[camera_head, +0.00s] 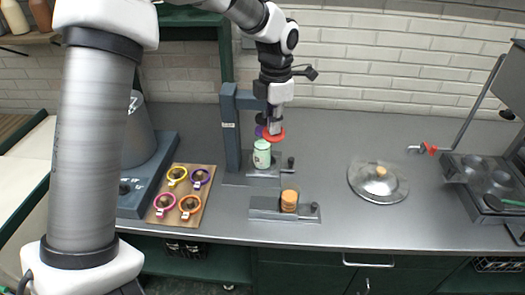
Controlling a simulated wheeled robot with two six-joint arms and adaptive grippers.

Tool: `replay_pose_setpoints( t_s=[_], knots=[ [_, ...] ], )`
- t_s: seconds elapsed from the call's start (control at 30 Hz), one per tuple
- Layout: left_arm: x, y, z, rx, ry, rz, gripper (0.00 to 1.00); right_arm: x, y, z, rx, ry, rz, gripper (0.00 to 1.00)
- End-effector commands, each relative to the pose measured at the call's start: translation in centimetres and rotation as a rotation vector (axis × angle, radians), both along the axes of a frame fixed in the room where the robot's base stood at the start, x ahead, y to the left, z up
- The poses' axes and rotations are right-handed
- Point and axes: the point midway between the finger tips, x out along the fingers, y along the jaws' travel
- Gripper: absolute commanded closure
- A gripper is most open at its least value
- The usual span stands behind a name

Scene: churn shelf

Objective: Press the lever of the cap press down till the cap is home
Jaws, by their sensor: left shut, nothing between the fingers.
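The cap press (232,135) is a blue-grey post with a head at its top, standing near the middle of the counter. A pale green jar (262,157) stands upright on its base, beside the post. A red round piece (273,135) shows just above the jar, with a small purple piece (259,131) partly hidden behind it. My left gripper (273,128) is shut and empty, pointing down at the red piece; I cannot tell whether they touch. My arm hides part of the press head and lever, and the cap's seating cannot be made out. My right gripper is out of view.
In front of the press a second grey fixture (265,213) holds an orange-brown round stack (289,198). A wooden board (199,212) with several coloured rings lies left. A metal lid (379,178) and a hotplate-like device (487,172) are right. Counter between is clear.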

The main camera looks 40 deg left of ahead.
Motion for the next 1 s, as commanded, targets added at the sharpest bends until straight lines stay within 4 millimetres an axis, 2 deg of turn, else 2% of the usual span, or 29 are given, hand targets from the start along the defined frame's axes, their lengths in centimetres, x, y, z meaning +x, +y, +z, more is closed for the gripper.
replay_pose_setpoints(
  t_s=[0.17,0.47,0.8,1.0],
  knots=[
    [0.1,0.1,-1.2,-0.001,0.003,0.000,1.00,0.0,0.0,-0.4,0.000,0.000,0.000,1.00],
    [0.1,0.1,-1.3,0.000,0.001,0.000,1.00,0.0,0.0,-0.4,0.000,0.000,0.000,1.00],
    [0.4,0.3,-2.9,0.000,0.001,0.000,1.00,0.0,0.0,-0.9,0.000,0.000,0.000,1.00],
    [0.4,0.3,-2.9,0.000,0.001,0.000,1.00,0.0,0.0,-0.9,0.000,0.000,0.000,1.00]
  ],
)
